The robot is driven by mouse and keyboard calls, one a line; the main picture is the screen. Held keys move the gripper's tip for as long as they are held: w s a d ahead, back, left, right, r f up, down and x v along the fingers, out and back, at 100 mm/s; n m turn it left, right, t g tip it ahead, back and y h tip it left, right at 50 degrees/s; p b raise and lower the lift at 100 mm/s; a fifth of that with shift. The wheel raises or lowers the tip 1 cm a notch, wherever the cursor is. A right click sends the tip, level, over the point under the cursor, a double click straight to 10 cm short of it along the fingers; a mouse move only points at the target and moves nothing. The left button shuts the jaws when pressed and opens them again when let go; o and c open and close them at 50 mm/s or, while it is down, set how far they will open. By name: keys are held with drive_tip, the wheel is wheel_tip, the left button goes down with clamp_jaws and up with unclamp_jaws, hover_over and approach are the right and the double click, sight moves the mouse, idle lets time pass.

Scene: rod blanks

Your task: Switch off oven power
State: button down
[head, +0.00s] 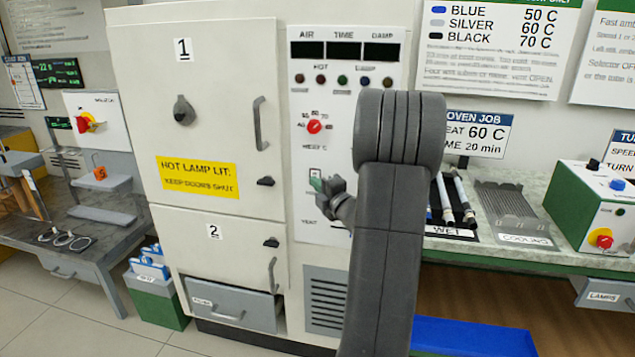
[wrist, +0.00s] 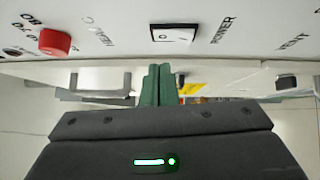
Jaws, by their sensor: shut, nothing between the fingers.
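The oven (head: 222,120) is a tall cream cabinet with doors marked 1 and 2. Its control panel (head: 335,235) is on the right side. The power switch (wrist: 174,33) is a black-framed white rocker beside the word POWER in the wrist view. In the head view its upper part (head: 315,172) shows just above my fingertips. My gripper (head: 317,184) is shut and empty, in front of the panel at the switch; its green fingers (wrist: 157,84) show below the switch in the wrist view. Contact is not clear. The three displays (head: 343,50) are dark.
A red dial (head: 314,127) sits above the switch; it also shows in the wrist view (wrist: 55,42). Door handles (head: 260,123) stick out to the left. A grey drawer (head: 232,305) is below. Rods (head: 458,198) and a cooling rack (head: 512,215) lie on the right bench.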

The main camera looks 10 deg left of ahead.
drive_tip(key=r+v, duration=0.1)
drive_tip(key=v, duration=0.9)
drive_tip(key=shift+s+r, duration=0.25)
drive_tip(key=shift+s, duration=0.2)
